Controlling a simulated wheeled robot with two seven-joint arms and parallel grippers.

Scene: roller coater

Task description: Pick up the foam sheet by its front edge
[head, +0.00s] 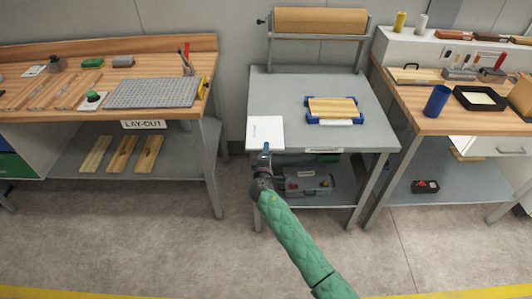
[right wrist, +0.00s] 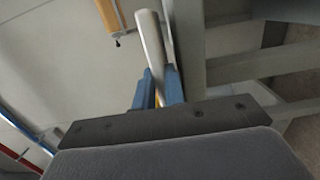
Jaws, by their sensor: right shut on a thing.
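The white foam sheet (head: 265,130) lies at the front left corner of the grey middle table (head: 285,92). My right gripper (head: 265,149) is at the sheet's front edge, just in front of the table. In the right wrist view, its blue fingers (right wrist: 158,92) are shut on the sheet (right wrist: 150,38), which shows nearly edge-on as a pale strip. I cannot tell whether the sheet is lifted off the tabletop. My left gripper is not in view.
Blue holders with a wooden panel (head: 333,108) sit right of the sheet. A roll of brown material (head: 320,20) hangs behind the table. Grey equipment (head: 308,184) stands on the shelf below. Cluttered wooden benches stand left (head: 60,120) and right (head: 425,122).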

